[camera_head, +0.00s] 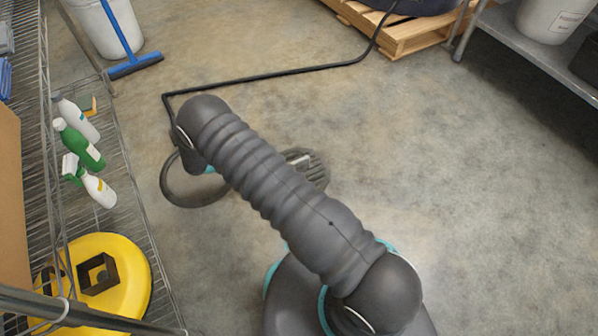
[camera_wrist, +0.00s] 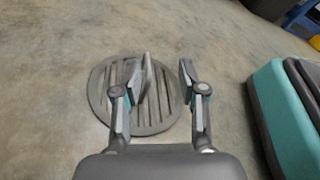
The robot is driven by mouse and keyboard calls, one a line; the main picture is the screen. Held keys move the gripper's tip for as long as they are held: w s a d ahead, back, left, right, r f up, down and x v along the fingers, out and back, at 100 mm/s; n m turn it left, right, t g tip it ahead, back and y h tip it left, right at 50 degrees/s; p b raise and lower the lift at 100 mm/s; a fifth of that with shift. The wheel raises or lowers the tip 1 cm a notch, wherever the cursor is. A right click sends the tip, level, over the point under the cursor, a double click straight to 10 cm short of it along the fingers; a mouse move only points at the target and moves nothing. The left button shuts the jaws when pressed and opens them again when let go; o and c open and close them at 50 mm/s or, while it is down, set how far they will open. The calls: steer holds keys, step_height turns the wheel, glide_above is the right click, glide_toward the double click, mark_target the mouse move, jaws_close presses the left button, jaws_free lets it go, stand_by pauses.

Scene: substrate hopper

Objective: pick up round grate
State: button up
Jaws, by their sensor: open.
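The round grate (camera_wrist: 103,92) is a flat grey disc with parallel slots, lying on the concrete floor in the wrist view. My gripper (camera_wrist: 166,68) is open, its two fingers in front of and over the right part of the grate in that view. Whether the fingertips touch the grate, I cannot tell. In the head view, part of the grate (camera_head: 318,172) shows beyond my arm, and the arm hides the rest of it. My gripper is mostly hidden there.
A black hose (camera_head: 270,78) runs over the floor and loops near my arm. A wire shelf (camera_head: 135,215) with bottles and a yellow round object (camera_head: 125,295) stands at left. A blue squeegee (camera_head: 136,65), white bucket (camera_head: 112,35) and wooden pallet (camera_head: 410,38) are behind. Floor at right is clear.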

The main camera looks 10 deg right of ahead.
mark_target(299, 160)
steer(key=f+n+t, duration=0.1)
steer(key=f, duration=0.2)
steer(key=s+a+f+n+t+h, duration=0.1)
steer(key=f, duration=0.2)
steer(key=s+f+n+t, duration=0.1)
steer(key=f+n, duration=0.1)
steer(key=f, duration=0.1)
steer(key=shift+s+a+h, duration=0.15)
steer(key=shift+a+h, duration=0.05)
steer(key=shift+h, duration=0.1)
steer(key=shift+s+f, duration=0.15)
steer(key=shift+f, duration=0.2)
steer(key=shift+d+f+n+t, duration=0.1)
steer(key=shift+f+n+t, duration=0.1)
steer(key=shift+n+t, duration=0.15)
steer(key=p+x, duration=0.1)
steer(key=x, duration=0.7)
steer(key=shift+d, duration=0.15)
steer(key=shift+r+x, duration=0.15)
steer(key=shift+x, duration=1.15)
steer(key=shift+r+x, duration=0.15)
steer(key=shift+x, duration=1.15)
jaws_close()
